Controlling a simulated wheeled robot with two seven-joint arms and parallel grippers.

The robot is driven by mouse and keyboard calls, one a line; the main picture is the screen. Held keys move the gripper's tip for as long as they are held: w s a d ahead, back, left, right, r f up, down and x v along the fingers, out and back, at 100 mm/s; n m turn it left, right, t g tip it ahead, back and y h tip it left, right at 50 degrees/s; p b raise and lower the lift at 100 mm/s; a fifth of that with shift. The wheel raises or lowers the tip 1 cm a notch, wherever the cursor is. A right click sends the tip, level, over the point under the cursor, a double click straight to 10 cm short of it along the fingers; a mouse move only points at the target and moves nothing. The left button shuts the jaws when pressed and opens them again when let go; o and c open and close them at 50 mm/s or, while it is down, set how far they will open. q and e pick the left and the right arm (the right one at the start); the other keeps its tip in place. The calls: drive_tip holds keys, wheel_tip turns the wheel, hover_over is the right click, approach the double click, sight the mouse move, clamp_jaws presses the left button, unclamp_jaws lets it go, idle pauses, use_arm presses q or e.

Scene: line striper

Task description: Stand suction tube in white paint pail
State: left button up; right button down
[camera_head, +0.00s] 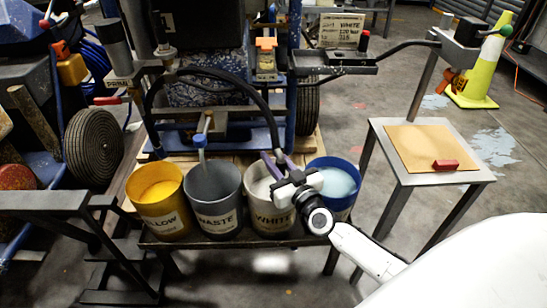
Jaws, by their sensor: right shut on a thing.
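The white paint pail (266,217), labelled WHITE, stands on a low bench between the grey WASTE pail and a blue pail. The black suction tube (262,103) arcs from the striper down to my right gripper (278,164). That gripper is over the white pail's mouth, shut on the tube near its lower end. The gripper and wrist cover part of the pail's opening. I cannot tell whether the tube's end is inside the pail or just above it. My left gripper is not in view.
The grey WASTE pail (213,188) has a thin pale tube (201,145) at its mouth. A yellow pail (155,219) stands left of it, and the blue pail (347,209) stands right. A side table (390,171) holds cardboard and a red block. The striper frame rises behind the pails.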

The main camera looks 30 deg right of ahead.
drive_tip(key=shift+r, duration=0.1)
drive_tip(key=c, duration=1.6)
unclamp_jaws()
drive_tip(key=shift+o, duration=0.6)
drive_tip(key=shift+f, duration=0.2)
drive_tip(key=s, duration=0.3)
drive_tip(key=s+p, duration=0.1)
drive_tip(key=s, duration=0.3)
drive_tip(key=s+a+p, duration=0.1)
drive_tip(key=s, duration=0.2)
drive_tip(key=shift+s+r, duration=0.15)
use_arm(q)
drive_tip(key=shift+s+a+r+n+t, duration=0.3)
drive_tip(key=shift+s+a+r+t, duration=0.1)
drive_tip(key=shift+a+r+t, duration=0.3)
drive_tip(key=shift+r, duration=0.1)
